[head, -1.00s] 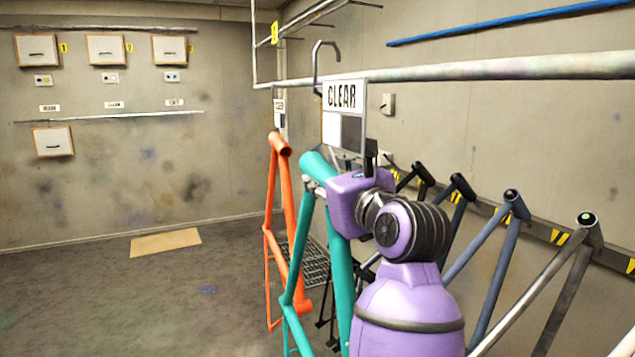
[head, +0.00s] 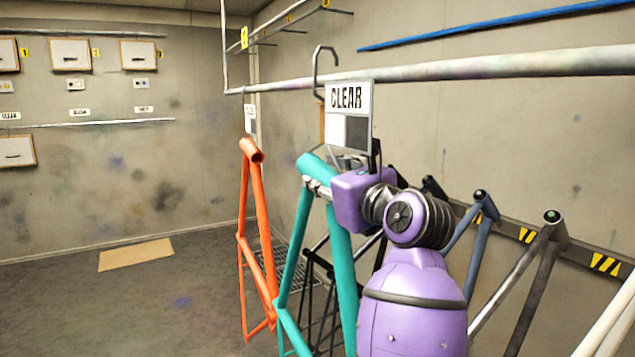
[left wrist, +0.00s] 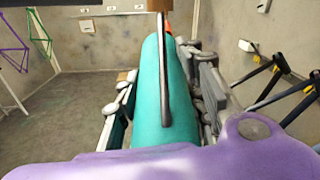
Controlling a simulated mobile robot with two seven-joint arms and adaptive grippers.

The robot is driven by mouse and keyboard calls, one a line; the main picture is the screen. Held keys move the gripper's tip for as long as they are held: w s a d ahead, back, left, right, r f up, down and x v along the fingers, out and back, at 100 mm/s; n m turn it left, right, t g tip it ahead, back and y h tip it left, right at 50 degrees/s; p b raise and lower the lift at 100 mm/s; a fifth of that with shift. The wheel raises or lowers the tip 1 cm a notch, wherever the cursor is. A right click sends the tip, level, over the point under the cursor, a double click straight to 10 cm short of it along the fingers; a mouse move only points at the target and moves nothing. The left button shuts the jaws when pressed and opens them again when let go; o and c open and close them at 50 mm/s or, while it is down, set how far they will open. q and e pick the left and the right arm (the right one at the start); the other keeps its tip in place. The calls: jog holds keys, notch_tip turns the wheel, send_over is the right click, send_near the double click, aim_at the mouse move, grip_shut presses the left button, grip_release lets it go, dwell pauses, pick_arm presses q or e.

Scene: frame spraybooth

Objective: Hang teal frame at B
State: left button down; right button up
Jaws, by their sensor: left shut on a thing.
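The teal frame (head: 340,270) hangs tilted in my left gripper (head: 320,187), which is shut on its upper tube. In the left wrist view the teal tube (left wrist: 150,115) lies between the fingers of my left gripper (left wrist: 160,95). No letter B is readable. My right gripper is not in view.
An orange frame (head: 246,240) hangs left of and beyond the teal one. Dark and grey frames (head: 513,280) stand along the right wall. A tan mat (head: 136,254) lies on open floor at left.

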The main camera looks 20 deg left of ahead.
pick_arm(q)
jog(key=shift+w+d+r, duration=0.2)
jog(key=shift+w+d, duration=0.3)
jog(key=shift+w+d+r, duration=0.2)
jog(key=shift+w+d, duration=0.25)
jog(key=shift+w, duration=0.05)
jog(key=f, duration=0.1)
jog(key=w+f+b, duration=0.1)
jog(key=d+f, duration=0.1)
jog(key=shift+w, duration=0.25)
